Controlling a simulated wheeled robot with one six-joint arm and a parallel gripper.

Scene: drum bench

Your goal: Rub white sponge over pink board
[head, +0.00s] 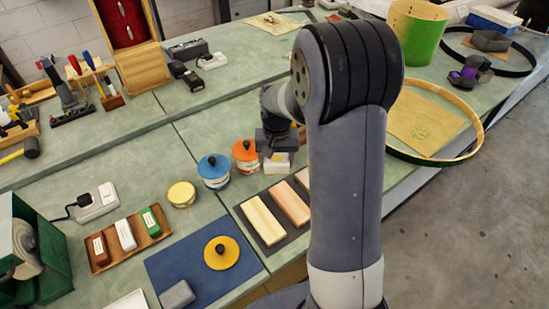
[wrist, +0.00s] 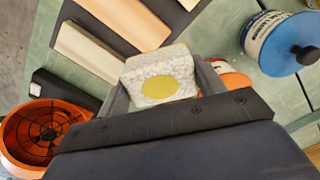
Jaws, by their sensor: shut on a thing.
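The white sponge (head: 280,163) is between the fingers of my gripper (head: 276,146), which is shut on it. In the wrist view the sponge (wrist: 145,67) is a pale block with a yellow oval on its face. The pink board (head: 289,203) is the middle one of three boards on a dark mat (head: 266,241). It also shows at the top of the wrist view (wrist: 130,20). In the head view the sponge is behind the pink board, near the mat's far end, apart from it. I cannot tell its height above the bench.
A cream board (head: 263,220) lies left of the pink one; a third (head: 303,177) is partly behind my arm. An orange-lidded jar (head: 245,155) stands close beside my gripper, with a blue-lidded jar (head: 214,172) further left. A blue mat (head: 190,262) lies front left.

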